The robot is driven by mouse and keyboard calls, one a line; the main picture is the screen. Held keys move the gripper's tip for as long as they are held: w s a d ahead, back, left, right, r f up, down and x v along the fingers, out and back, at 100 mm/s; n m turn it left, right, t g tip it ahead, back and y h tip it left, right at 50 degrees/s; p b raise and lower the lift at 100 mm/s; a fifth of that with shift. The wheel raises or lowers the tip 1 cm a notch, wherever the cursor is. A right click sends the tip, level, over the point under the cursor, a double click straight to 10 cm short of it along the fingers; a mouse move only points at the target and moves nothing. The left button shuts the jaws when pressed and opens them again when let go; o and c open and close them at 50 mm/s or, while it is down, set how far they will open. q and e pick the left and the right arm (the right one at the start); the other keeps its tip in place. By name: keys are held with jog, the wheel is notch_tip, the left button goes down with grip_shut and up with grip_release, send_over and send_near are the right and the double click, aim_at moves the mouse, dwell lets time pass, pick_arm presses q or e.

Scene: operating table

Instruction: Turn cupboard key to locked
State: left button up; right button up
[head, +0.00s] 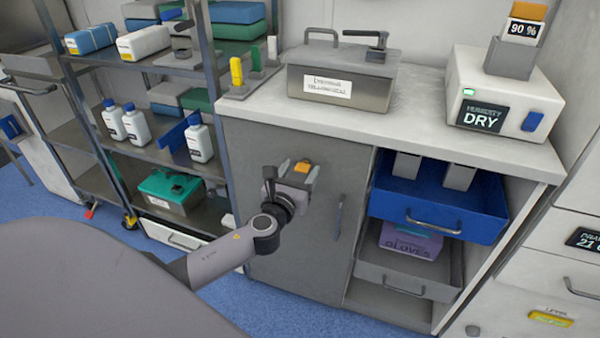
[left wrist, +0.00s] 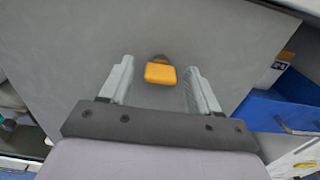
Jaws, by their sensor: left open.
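The cupboard door (head: 325,205) is grey and shut, with a vertical handle (head: 338,217) at its right side. The cupboard key (head: 302,166) has an orange-yellow head and sits on the upper part of the door. In the left wrist view the key (left wrist: 160,73) lies between the fingertips, its wide head roughly level and slightly tilted. My left gripper (head: 298,171) is open around the key, with a gap on each side of it; the fingers (left wrist: 157,80) do not appear to touch it. My right gripper is in neither view.
A steel box (head: 335,85) and a white humidity device (head: 500,105) reading DRY stand on the counter above. An open blue drawer (head: 437,207) sticks out right of the door. A shelf rack with several bottles stands at the left.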

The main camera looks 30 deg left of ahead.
pick_arm(q)
jog(key=c, duration=1.1)
jog(key=shift+o, duration=0.3)
jog(key=shift+n, duration=0.3)
jog(key=n+b, duration=0.1)
jog(key=n, duration=0.2)
jog(key=shift+f, duration=0.1)
jog(key=n+b, duration=0.2)
jog(key=n, duration=1.2)
jog(key=shift+n, duration=0.3)
